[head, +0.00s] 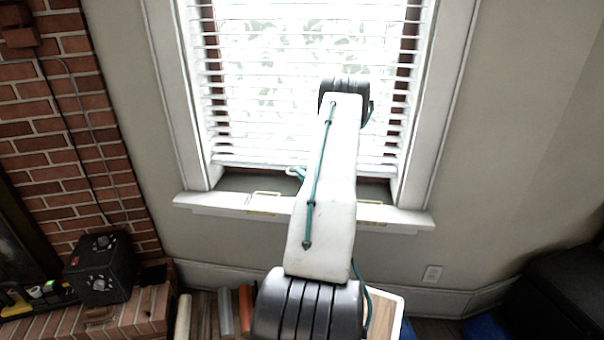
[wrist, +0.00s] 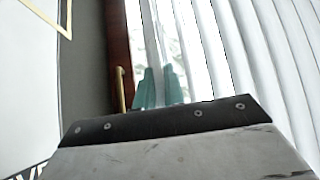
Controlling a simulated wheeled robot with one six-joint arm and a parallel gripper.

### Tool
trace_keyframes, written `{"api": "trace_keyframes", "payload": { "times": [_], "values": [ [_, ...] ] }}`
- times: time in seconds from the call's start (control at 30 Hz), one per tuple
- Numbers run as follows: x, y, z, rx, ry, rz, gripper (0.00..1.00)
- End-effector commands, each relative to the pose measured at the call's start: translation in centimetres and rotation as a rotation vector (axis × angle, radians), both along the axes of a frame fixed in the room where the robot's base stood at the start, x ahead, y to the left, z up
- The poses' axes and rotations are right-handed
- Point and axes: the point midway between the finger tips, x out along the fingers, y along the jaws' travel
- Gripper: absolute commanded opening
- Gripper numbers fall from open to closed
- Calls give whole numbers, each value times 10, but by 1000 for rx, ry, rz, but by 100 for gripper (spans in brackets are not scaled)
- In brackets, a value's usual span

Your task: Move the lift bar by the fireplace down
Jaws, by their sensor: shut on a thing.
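The lift bar appears to be the white bottom rail (head: 250,163) of the window blind, low across the window. In the wrist view the pale rail (wrist: 152,40) runs up the picture between the fingers. My gripper (wrist: 157,88) has teal fingertips, which are close together on the rail. In the head view only a bit of my gripper (head: 296,173) shows at the left of my arm, at the rail's height. My arm hides the middle of the rail and most of the gripper.
The white window sill (head: 225,203) lies below the blind. A brass handle (wrist: 120,90) is beside the fingers on the dark red window frame. The brick fireplace (head: 70,130) and a black box (head: 100,268) stand at the left. The wall at the right is clear.

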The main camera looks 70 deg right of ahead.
Motion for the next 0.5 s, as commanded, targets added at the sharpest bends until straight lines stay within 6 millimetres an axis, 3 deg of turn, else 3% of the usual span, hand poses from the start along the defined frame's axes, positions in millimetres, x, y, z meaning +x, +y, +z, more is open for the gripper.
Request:
{"api": "trace_keyframes", "payload": {
  "times": [0.07, 0.1, 0.13, 0.17, 0.5],
  "values": [
    [-3, -6, 4, -7, -2, -13, 0],
    [-3, -6, 4, -7, -2, -12, 22],
    [-3, -5, 3, -7, -2, -11, 30],
    [-2, -5, 3, -7, -2, -10, 32],
    [-4, 1, 1, -3, -1, -3, 32]
  ]
}}
